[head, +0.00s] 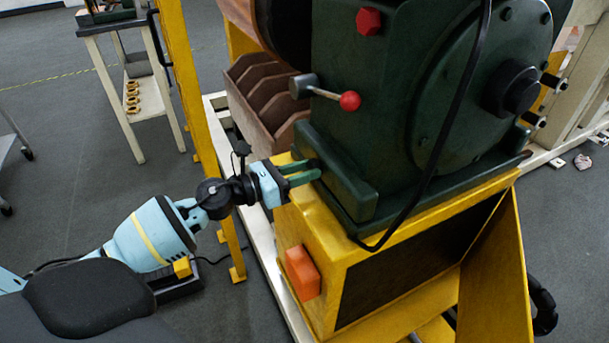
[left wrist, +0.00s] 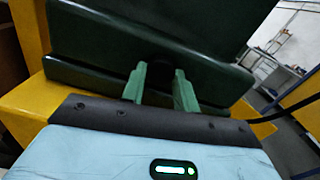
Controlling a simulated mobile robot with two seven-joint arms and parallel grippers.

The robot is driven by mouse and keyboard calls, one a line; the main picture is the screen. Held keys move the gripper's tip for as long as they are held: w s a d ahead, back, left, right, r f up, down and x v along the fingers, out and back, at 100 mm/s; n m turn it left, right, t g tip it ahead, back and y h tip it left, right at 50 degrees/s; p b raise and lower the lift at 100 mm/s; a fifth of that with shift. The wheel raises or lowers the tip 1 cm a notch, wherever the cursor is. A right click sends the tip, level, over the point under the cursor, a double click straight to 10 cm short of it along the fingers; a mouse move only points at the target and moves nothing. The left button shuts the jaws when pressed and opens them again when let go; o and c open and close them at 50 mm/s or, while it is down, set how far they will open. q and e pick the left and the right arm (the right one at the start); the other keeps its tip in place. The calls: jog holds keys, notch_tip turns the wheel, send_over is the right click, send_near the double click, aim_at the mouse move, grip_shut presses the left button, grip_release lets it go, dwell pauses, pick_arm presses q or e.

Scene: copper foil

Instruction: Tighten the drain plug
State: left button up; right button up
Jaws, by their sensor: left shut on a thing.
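The dark green gearbox (head: 385,110) stands on a yellow stand. My left gripper (head: 312,170) reaches in from the left to the low front face of the gearbox's base. In the left wrist view its two green fingers (left wrist: 160,76) stand a little apart, one on each side of a small dark round drain plug (left wrist: 160,70) in the green face. The gripper is shut on the plug, which is mostly hidden between the fingers and in shadow. In the head view the fingers and the base hide the plug. My right gripper is in neither view.
A red hex cap (head: 369,21) is higher up. A black cable (head: 445,130) hangs over the gearbox. An orange box (head: 302,272) is on the stand (head: 330,235). Brown bins (head: 262,95) stand behind.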

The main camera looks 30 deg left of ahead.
pick_arm(q)
jog(key=shift+f+m, duration=0.15)
jog(key=shift+m, duration=0.35)
jog(key=shift+m+b, duration=0.75)
jog(key=shift+m, duration=0.15)
jog(key=m+b, duration=0.2)
jog(key=m, duration=0.2)
jog(key=shift+m, duration=0.4)
jog(key=o, duration=1)
jog(key=shift+c, duration=0.2)
jog(key=shift+a, duration=0.1)
